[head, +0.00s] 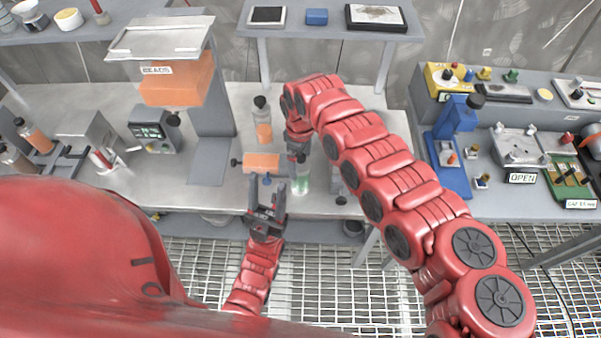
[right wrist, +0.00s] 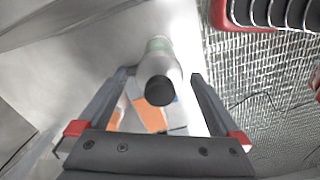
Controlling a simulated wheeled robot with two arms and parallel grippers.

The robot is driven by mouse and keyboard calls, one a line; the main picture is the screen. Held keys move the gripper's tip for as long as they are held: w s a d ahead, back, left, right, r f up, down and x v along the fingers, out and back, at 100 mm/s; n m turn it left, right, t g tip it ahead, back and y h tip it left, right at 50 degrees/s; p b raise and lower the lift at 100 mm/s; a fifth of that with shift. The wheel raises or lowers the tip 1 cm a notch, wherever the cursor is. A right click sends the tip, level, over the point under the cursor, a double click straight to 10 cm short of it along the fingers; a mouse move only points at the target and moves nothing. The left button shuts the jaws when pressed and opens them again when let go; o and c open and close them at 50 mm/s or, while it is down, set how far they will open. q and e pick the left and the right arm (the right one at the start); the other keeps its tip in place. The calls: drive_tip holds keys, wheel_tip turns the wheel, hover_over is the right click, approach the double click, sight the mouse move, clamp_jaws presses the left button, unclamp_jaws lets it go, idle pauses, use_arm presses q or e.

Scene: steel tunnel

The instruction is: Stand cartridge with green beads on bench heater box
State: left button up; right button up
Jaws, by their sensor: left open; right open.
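The cartridge with green beads (head: 303,184) stands upright at the front of the bench, below my right gripper (head: 299,155). In the right wrist view the cartridge (right wrist: 158,65), with its dark cap, shows between the two spread fingers, with a gap on each side. My left gripper (head: 267,184) is open and empty at the bench's front edge, left of the cartridge. A grey box with a dark display (head: 150,132) on the bench's left part may be the heater box; I cannot tell for sure.
An orange cartridge (head: 264,132) stands behind, and an orange piece (head: 262,163) lies sideways near my left gripper. A side bench (head: 520,210) with a blue tool (head: 452,150) is at the right.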

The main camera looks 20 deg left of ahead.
drive_tip(key=shift+c, duration=0.3)
clamp_jaws()
drive_tip(key=shift+r, duration=0.1)
